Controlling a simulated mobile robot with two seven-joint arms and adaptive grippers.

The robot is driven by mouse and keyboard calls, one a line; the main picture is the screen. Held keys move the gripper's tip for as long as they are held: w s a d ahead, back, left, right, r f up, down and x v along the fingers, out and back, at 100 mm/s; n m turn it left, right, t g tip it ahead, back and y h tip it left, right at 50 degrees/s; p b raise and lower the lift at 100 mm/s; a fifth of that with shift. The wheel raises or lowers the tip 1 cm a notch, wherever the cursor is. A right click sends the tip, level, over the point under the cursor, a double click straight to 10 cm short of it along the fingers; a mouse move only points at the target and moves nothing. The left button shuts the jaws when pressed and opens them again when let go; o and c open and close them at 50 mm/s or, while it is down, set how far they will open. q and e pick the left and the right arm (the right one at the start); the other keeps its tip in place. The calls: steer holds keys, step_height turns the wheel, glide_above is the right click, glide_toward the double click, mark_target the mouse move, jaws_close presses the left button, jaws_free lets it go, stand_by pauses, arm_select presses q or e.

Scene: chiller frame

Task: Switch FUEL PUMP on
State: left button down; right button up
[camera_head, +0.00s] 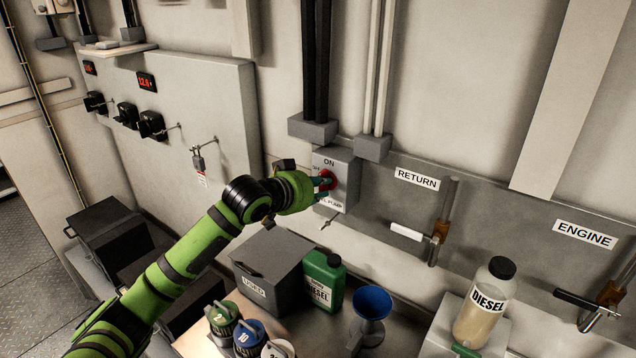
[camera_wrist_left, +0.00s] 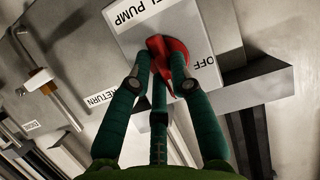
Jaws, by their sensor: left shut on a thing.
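The FUEL PUMP switch is a grey box (camera_head: 345,163) on the wall with ON at its top, OFF at its upper left and a red rotary knob (camera_head: 327,180). It also shows in the left wrist view, turned over, with the red knob (camera_wrist_left: 178,66) between the fingers. My left gripper (camera_head: 322,184) is at the box front, its green fingers shut on the red knob. In the left wrist view the fingers (camera_wrist_left: 160,82) reach the knob from both sides. The fingers and the view angle hide where the knob's pointer aims. My right gripper is not in view.
RETURN valve handle (camera_head: 408,231) and ENGINE valve handle (camera_head: 590,303) are on the wall to the right. Below stand a green diesel can (camera_head: 324,279), a blue funnel (camera_head: 372,303), a diesel bottle (camera_head: 484,310) and a grey box (camera_head: 273,262).

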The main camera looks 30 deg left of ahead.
arm_select(q)
steer(key=shift+f, duration=0.15)
stand_by(0.3)
steer(key=c, duration=1.1)
jaws_free()
steer(key=v, duration=1.2)
